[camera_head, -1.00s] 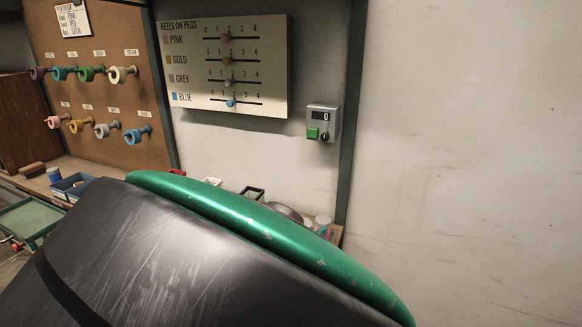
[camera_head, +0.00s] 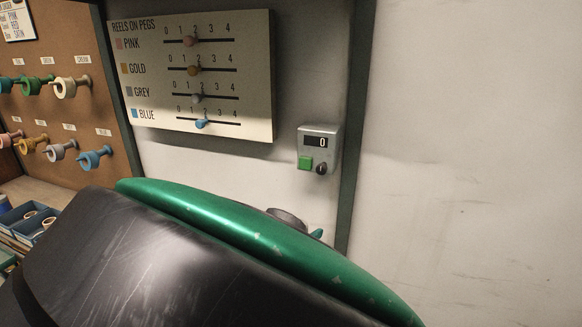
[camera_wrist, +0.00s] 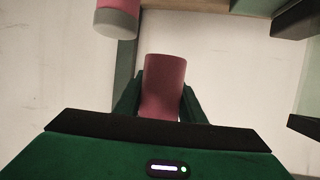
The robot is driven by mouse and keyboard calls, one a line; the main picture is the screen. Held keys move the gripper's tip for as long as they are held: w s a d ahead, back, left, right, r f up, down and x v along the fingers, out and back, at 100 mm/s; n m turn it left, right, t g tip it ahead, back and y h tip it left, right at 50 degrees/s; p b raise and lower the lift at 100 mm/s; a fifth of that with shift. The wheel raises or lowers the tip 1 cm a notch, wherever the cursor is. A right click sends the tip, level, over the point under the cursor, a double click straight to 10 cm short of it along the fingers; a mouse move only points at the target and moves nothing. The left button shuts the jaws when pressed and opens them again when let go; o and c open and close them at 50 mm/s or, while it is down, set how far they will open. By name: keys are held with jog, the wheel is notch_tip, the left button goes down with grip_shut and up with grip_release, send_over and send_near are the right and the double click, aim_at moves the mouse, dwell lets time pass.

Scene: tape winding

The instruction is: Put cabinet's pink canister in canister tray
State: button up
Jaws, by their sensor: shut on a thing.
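In the wrist view, a plain pink canister (camera_wrist: 163,84) stands out between the two green fingers of my gripper (camera_wrist: 162,78). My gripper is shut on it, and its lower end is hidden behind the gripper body. A second pink object with a grey end (camera_wrist: 117,20) shows at the top left of the wrist view, apart from my gripper. The head view does not show my gripper or the held canister; my own dark and green arm covers the lower middle. I cannot make out the canister tray or the cabinet for certain.
A reel count board (camera_head: 197,75) and a small grey box with a green button (camera_head: 318,150) are on the wall. A pegboard (camera_head: 60,110) with coloured reels is at left. Blue bins (camera_head: 22,222) sit below it. The wall at right is bare.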

jog(key=shift+s+a+f, duration=0.1)
jog(key=shift+a+f, duration=0.1)
jog(key=shift+f, duration=1.5)
jog(key=shift+a+f, duration=0.15)
jog(key=shift+f, duration=1.5)
jog(key=shift+s+a+f, duration=0.1)
jog(key=shift+a+f, duration=0.1)
jog(key=shift+f, duration=1.5)
jog(key=shift+f, duration=0.1)
jog(key=o, duration=0.8)
